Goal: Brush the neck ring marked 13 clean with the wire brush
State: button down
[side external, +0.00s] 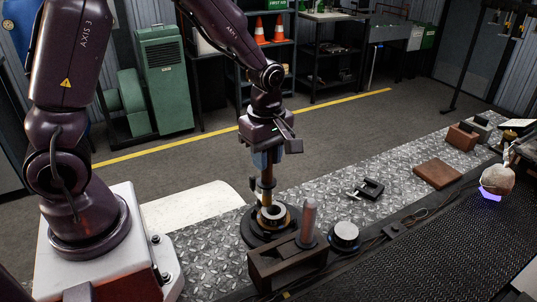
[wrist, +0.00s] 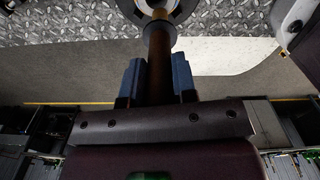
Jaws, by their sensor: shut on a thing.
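My gripper (side external: 265,160), with blue fingers, points down and is shut on the wire brush (side external: 267,183), held upright by its brown handle. The handle (wrist: 158,60) also shows between the blue fingers in the wrist view. In the side external view the brush's lower end is at a metal ring (side external: 282,217) on a round dark base (side external: 249,238). I take this to be the neck ring, but no 13 is legible. Whether the bristles touch it cannot be told. In the wrist view part of a dark ring (wrist: 181,12) shows at the top edge, partly behind the brush.
A dark box (side external: 285,267) with an upright pinkish cylinder (side external: 308,224) stands close in front of the base. A round silver-topped piece (side external: 344,234) is to its right. A black clamp (side external: 368,189) and brown block (side external: 437,174) lie farther along the tread-plate bench (side external: 325,195).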

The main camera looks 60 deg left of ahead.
jog(key=shift+w, duration=0.85)
jog(key=shift+r, duration=0.2)
notch_tip(320, 180, up, 8)
jog(key=shift+f, duration=0.1)
